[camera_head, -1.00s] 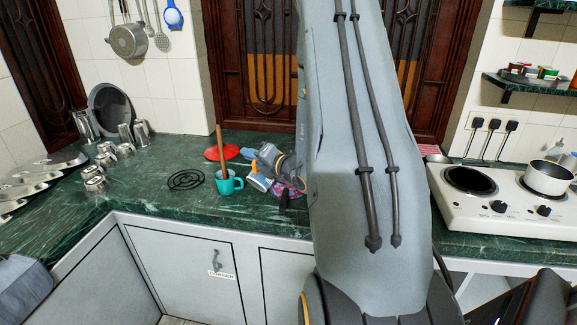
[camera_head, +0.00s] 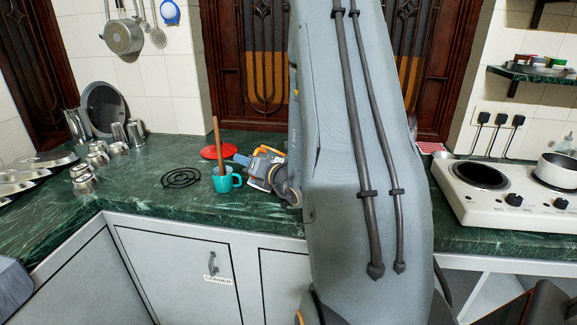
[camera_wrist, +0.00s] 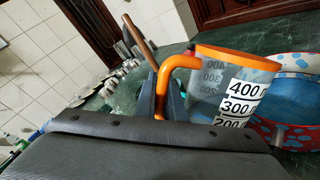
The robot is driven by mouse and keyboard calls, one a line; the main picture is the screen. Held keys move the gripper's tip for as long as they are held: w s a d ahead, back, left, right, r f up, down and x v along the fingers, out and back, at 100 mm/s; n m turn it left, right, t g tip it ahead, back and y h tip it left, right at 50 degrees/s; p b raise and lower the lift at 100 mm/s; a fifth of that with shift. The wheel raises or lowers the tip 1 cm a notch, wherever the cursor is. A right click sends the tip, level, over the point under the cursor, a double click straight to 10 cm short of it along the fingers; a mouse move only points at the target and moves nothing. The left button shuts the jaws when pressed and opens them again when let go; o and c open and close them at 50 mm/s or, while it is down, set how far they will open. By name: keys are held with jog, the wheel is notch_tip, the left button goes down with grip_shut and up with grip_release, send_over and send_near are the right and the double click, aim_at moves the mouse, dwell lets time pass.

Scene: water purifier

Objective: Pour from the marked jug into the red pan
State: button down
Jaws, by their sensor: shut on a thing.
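The marked jug (camera_wrist: 236,85) is clear, with an orange rim, an orange handle and black volume marks. In the wrist view my gripper (camera_wrist: 162,98) is shut on the handle. The jug's lower part is hidden by my own wrist, and I cannot tell its contents. A red, patterned pan-like vessel (camera_wrist: 302,139) with a blue inside shows behind and right of the jug in the wrist view. I cannot tell the gap between them. In the head view my arm hides much of this area. A flat red round thing (camera_head: 220,151) lies farther back on the counter.
A teal mug (camera_head: 226,180) with a brown stick in it stands close left of my gripper. A black ring trivet (camera_head: 181,178) lies left of it. Metal cups (camera_head: 97,155) stand at far left. A white hob (camera_head: 515,195) with a pot is at right.

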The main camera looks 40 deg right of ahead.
jog(key=a+n+b, duration=0.1)
jog(key=n+b, duration=0.1)
jog(key=b, duration=0.1)
jog(key=a+f+n+t+b, duration=0.1)
jog(key=a+n+b, duration=0.1)
jog(key=b, duration=0.2)
jog(key=s+a+f+n+b, duration=0.1)
jog(key=a+n+b, duration=0.1)
jog(key=n+b, duration=0.1)
jog(key=shift+f+h+b, duration=0.1)
jog(key=shift+h+b, duration=0.2)
jog(key=shift+b, duration=0.3)
jog(key=shift+w, duration=0.1)
dwell(0.4)
notch_tip(320, 180, up, 6)
jog(key=p, duration=0.4)
